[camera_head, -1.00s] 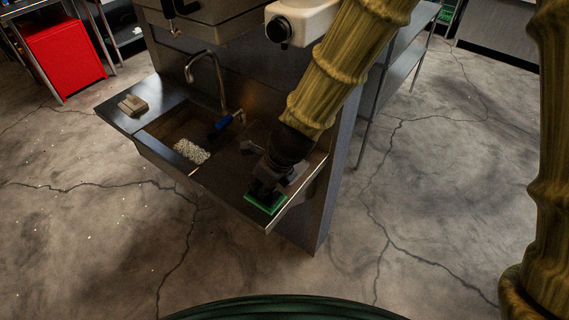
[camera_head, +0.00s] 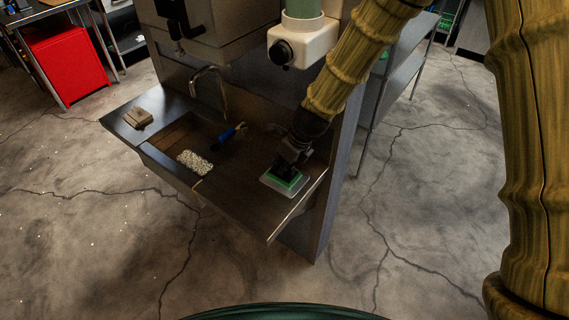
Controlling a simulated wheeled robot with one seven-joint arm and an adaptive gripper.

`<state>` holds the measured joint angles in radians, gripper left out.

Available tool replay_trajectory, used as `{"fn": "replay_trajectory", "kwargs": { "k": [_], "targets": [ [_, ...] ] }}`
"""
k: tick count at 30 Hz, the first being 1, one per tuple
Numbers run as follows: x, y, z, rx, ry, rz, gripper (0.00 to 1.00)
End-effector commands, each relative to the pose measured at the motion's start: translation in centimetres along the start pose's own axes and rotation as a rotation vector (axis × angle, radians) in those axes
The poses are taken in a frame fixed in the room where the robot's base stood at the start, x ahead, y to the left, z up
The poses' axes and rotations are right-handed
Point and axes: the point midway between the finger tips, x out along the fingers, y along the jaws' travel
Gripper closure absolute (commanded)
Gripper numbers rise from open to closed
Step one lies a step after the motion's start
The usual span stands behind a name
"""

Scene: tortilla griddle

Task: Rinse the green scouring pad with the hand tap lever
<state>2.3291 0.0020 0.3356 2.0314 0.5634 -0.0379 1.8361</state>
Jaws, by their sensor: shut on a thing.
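My gripper (camera_head: 283,168) is shut on the green scouring pad (camera_head: 290,182). It holds the pad flat over a pale shallow tray (camera_head: 302,190) on the right part of the metal counter. I cannot tell whether pad and tray touch. The curved metal tap (camera_head: 208,71) stands at the back of the sink basin (camera_head: 176,138), left of my gripper. A blue-handled piece (camera_head: 228,134) with a pale tip lies right of the basin; whether it is the tap lever is unclear.
A white knobbly pad (camera_head: 195,161) lies at the basin's front right. A tan block (camera_head: 139,117) sits on the counter's left end. A white dispenser (camera_head: 303,43) and a metal box (camera_head: 212,25) hang above. A panel (camera_head: 336,190) closes the right side.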

Motion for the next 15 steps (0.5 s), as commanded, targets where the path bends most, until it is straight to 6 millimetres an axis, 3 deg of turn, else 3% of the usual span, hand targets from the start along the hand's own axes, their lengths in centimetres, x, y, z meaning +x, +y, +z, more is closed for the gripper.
{"fn": "replay_trajectory", "kwargs": {
  "k": [6, 12, 15],
  "targets": [
    [0.3, -2.1, 0.5, 0.001, 0.0, -0.002, 1.0],
    [2.5, -1.8, -0.5, 0.002, 0.002, 0.001, 1.0],
    [2.7, -1.8, -0.6, 0.003, 0.001, 0.002, 1.0]
  ]
}}
